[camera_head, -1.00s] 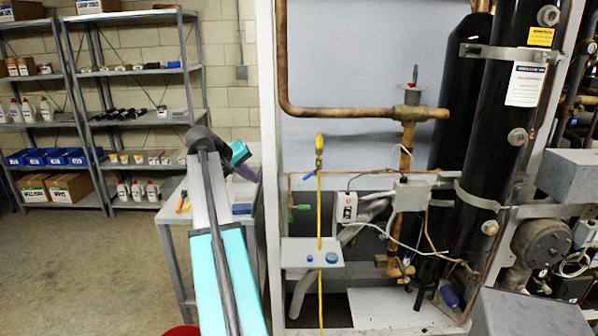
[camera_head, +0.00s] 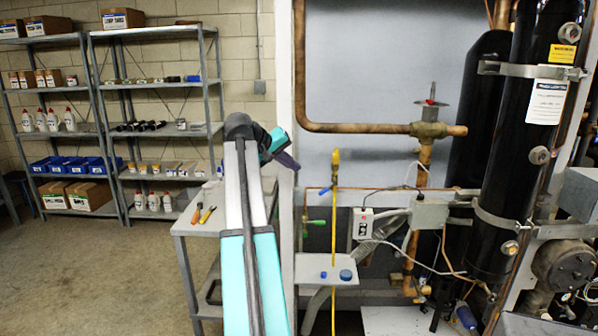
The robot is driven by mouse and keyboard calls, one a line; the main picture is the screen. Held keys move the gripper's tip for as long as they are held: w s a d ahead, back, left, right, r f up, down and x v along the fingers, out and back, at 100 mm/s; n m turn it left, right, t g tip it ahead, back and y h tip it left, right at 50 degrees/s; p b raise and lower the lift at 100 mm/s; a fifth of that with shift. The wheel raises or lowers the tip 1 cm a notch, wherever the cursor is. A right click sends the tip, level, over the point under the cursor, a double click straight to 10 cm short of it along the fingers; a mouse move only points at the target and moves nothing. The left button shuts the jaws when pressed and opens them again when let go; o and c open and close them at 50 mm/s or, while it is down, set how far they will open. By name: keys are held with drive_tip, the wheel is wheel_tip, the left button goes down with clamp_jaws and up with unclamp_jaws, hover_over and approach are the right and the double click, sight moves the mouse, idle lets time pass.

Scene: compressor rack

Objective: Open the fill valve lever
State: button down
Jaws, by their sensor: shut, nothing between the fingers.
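My gripper (camera_head: 289,161) shows as a dark, partly seen end beyond my teal and grey arm. It is shut and empty, in front of the rack's white left post in the picture. I cannot tell for sure which is the fill valve lever. A yellow hose (camera_head: 333,240) hangs from a yellow fitting (camera_head: 336,157) near them.
A small white shelf (camera_head: 310,268) with blue caps stands below the handles. A grey switch box (camera_head: 363,223) is to their right. A workbench (camera_head: 190,228) with tools is left of my arm. The floor at left is clear.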

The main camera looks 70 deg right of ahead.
sight(328, 189)
drive_tip(key=a+p+x, duration=0.1)
drive_tip(key=x, duration=0.5)
drive_tip(key=s+f+p+x, duration=0.1)
drive_tip(key=x, duration=0.5)
drive_tip(key=shift+s+a+p, duration=0.3)
drive_tip(key=shift+a+p, duration=0.05)
drive_tip(key=shift+p, duration=0.05)
drive_tip(key=shift+f, duration=0.1)
drive_tip(key=shift+s, duration=0.1)
